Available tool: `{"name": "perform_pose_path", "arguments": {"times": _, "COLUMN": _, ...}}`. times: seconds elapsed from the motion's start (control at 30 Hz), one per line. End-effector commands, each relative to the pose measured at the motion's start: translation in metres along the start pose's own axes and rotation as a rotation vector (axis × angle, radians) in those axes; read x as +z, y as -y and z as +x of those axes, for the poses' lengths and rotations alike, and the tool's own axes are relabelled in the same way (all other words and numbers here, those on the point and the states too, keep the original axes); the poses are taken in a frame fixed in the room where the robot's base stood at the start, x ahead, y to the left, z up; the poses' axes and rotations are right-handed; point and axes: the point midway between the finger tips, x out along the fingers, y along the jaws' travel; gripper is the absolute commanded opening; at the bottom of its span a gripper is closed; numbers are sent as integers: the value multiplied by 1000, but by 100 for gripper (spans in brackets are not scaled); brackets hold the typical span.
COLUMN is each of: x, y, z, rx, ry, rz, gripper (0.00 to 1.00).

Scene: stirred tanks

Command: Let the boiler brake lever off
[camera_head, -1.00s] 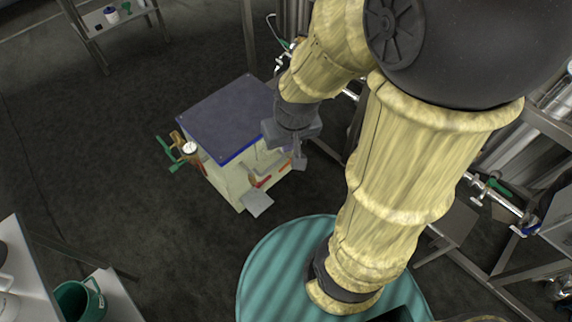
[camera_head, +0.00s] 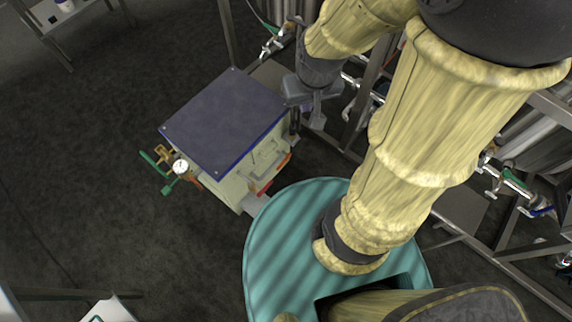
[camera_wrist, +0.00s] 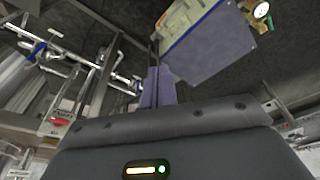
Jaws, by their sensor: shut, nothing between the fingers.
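The boiler (camera_head: 224,122) looks like a cream box with a flat dark blue top, standing on the dark floor in the head view. Its front has a grey handle and a lever with a red-orange end (camera_head: 283,161); I cannot tell whether this is the brake lever. A white gauge (camera_head: 180,167) and green-handled brass valve (camera_head: 155,160) are on its left side. My gripper (camera_head: 318,122) is shut and empty, just right of the boiler's top right corner, apart from the lever. In the wrist view, my fingers (camera_wrist: 158,88) are together, beside the boiler (camera_wrist: 205,45).
Steel pipes with valves and a metal frame (camera_head: 470,215) run along the right, close to my arm. A shelf (camera_head: 62,15) stands at the far upper left. The floor (camera_head: 80,190) left of the boiler is clear.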

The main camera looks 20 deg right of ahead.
Motion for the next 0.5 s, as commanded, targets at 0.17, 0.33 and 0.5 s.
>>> {"name": "perform_pose_path", "arguments": {"times": 0.17, "x": 0, "y": 0, "z": 0, "rx": 0, "ry": 0, "rz": 0, "gripper": 0}}
{"name": "perform_pose_path", "arguments": {"times": 0.33, "x": 0, "y": -2, "z": 14, "rx": 3, "ry": 8, "rz": 18, "gripper": 0}}
{"name": "perform_pose_path", "arguments": {"times": 0.5, "x": 3, "y": -14, "z": 72, "rx": 9, "ry": 48, "rz": 104, "gripper": 0}}
